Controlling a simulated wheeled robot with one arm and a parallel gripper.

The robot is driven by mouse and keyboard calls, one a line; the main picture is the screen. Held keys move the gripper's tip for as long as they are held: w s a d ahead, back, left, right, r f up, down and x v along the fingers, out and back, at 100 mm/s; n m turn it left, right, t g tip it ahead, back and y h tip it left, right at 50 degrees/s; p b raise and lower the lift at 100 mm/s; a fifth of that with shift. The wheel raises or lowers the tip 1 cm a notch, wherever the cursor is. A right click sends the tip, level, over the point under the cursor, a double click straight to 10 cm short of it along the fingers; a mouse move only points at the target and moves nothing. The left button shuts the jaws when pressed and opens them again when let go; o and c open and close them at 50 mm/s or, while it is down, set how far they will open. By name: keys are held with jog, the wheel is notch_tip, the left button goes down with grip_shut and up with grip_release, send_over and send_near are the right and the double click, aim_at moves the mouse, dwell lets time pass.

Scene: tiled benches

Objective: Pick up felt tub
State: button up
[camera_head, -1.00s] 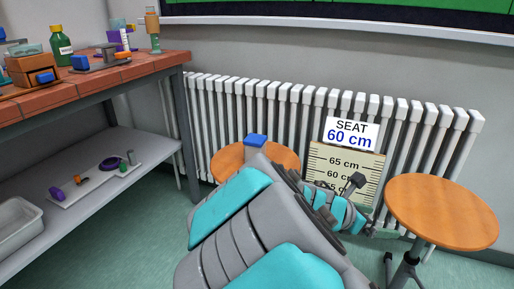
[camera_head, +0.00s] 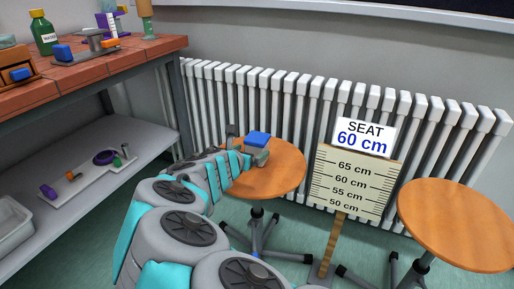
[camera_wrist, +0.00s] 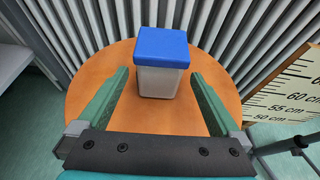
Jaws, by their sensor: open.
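The felt tub looks like a small pale grey container with a blue lid (camera_wrist: 160,80). It stands upright on a round orange wooden stool (camera_wrist: 88,90), and it also shows in the head view (camera_head: 257,141) on the left stool (camera_head: 282,176). My gripper (camera_wrist: 161,82) is open in the wrist view, with one green finger on each side of the stool's middle. The tub stands ahead, between the lines of the fingers, apart from both. In the head view my arm partly covers the stool's left side, and the fingertips are hard to make out.
A ribbed white radiator (camera_head: 320,110) runs close behind the stool. A height board with a "SEAT 60 cm" sign (camera_head: 363,136) stands to its right. A second stool (camera_head: 458,222) is farther right. A tiled bench (camera_head: 95,70) with several items is at the left.

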jog(key=shift+x, duration=3.05)
jog(key=shift+r, duration=0.2)
jog(key=c, duration=1.4)
jog(key=shift+r+p, duration=0.2)
jog(key=shift+p, duration=0.15)
